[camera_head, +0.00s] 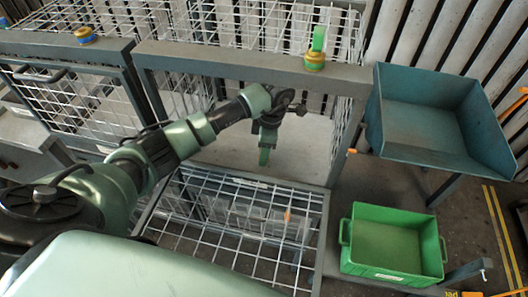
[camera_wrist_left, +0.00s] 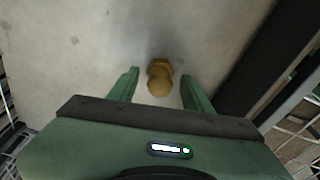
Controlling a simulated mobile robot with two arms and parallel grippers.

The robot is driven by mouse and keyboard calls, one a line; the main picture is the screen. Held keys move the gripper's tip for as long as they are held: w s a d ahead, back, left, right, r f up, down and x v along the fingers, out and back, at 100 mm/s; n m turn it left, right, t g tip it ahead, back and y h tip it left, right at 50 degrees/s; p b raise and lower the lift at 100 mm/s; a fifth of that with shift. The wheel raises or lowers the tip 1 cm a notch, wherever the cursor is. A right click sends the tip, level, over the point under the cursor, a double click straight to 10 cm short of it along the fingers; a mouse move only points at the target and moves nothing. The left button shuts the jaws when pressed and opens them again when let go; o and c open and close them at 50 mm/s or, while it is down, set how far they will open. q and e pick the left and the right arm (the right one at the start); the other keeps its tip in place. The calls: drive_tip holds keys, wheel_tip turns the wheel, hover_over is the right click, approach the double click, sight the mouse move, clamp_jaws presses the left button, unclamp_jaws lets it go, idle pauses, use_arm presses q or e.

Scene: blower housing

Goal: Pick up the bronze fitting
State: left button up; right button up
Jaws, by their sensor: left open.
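The bronze fitting (camera_wrist_left: 160,77) shows in the left wrist view. It has a hexagonal part and a rounded end, and lies on a pale flat surface (camera_wrist_left: 60,60). My left gripper (camera_wrist_left: 160,88) is open, with one green finger on each side of the fitting in the picture. I see gaps between the fitting and both fingers, and I cannot tell how far above it they are. In the head view my left gripper (camera_head: 264,158) points down inside the wire cage, and the fitting is hidden there. My right gripper is not in view.
Wire mesh and a grey frame bar (camera_head: 240,65) surround the left arm. A folded-down mesh panel (camera_head: 235,225) is in front. A green bin (camera_head: 392,243) and a blue-grey tray (camera_head: 425,110) stand at the right. A yellow-and-green fitting (camera_head: 315,60) sits on the bar.

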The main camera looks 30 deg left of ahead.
use_arm(q)
drive_tip(key=shift+f, duration=0.1)
clamp_jaws()
drive_tip(key=shift+a, duration=0.1)
